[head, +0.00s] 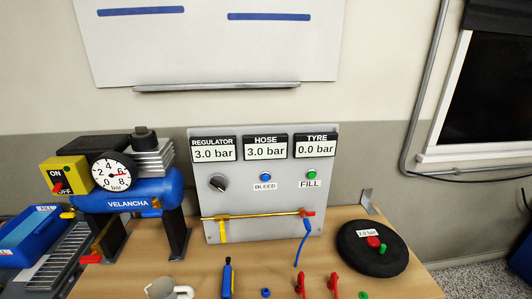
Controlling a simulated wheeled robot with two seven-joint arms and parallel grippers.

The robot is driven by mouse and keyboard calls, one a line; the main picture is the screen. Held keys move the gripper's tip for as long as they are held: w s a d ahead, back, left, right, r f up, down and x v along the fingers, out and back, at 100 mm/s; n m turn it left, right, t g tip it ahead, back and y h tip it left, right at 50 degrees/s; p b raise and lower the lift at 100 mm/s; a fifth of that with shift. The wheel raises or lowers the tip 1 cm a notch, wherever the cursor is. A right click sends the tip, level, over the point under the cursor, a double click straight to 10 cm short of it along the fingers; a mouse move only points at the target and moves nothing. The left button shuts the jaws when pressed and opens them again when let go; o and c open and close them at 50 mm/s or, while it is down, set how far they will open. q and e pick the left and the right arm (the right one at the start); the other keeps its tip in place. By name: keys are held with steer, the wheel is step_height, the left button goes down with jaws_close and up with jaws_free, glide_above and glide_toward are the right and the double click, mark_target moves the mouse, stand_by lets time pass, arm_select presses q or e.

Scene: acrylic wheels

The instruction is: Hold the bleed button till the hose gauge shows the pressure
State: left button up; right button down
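A grey panel (290,190) stands upright at the back of the wooden bench. Its blue bleed button (265,177) sits above a BLEED label, below the hose gauge (265,147), which reads 3.0 bar. The regulator gauge (214,149) also reads 3.0 bar, and the tyre gauge (316,146) reads 0.0 bar. The regulator's dark knob (218,184) is left of the bleed button. A green fill button (311,175) is to its right. Neither of my grippers is in view, and nothing covers the bleed button.
A blue VELANCHA compressor (128,199) with a round dial and yellow switch box (66,175) stands left. A black tyre (357,252) labelled 2.0 bar lies right. A mug (162,289) and several small tools are at the front. A blue hose (302,242) hangs below the panel's brass pipe.

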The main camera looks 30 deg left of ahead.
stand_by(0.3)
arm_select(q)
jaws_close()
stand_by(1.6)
